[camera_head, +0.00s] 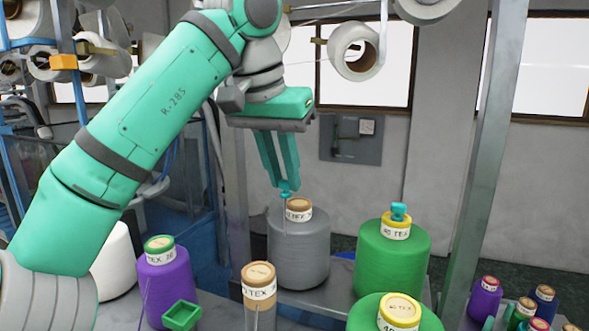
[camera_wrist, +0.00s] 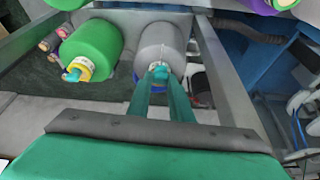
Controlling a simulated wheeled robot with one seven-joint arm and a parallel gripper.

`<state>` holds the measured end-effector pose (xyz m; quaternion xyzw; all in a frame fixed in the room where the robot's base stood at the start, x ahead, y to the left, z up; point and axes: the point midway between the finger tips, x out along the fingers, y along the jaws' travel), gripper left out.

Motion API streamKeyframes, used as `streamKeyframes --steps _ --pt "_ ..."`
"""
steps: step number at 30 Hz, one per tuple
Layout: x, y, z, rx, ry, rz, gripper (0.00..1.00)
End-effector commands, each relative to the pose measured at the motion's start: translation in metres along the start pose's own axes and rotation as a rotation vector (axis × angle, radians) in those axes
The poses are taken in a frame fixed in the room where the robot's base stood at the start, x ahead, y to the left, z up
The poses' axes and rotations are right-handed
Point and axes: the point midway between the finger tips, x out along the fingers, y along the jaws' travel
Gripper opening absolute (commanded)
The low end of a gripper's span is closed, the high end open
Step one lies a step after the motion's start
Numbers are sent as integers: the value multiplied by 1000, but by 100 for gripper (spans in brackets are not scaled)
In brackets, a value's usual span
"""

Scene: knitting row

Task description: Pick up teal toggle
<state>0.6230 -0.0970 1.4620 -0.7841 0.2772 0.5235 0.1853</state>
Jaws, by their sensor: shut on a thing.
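My gripper (camera_head: 284,186) is shut on a small teal toggle (camera_head: 286,195), held at its fingertips close to the top of a grey yarn cone (camera_head: 300,250). In the wrist view the held toggle (camera_wrist: 157,72) shows between the fingertips, in front of the grey cone's top. A thin pale line runs down below it in the head view; I cannot tell whether it belongs to the toggle. A second teal piece (camera_head: 398,211) sits on top of a green cone (camera_head: 392,262) to the right, apart from my gripper; it also shows in the wrist view (camera_wrist: 72,74).
A purple cone (camera_head: 167,290), a small green open box (camera_head: 182,316), a tan-topped cone (camera_head: 259,282) and a yellow-topped green cone (camera_head: 399,310) stand in front. A metal post (camera_head: 484,150) rises on the right, with several small spools beyond it. White rolls (camera_head: 353,52) hang above.

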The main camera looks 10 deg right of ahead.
Motion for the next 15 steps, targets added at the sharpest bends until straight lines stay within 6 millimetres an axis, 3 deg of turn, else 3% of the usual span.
streamKeyframes --steps 9,15 --pt "-27 -3 67 -4 0 -5 6" --pt "-41 -2 101 -4 0 -3 6"
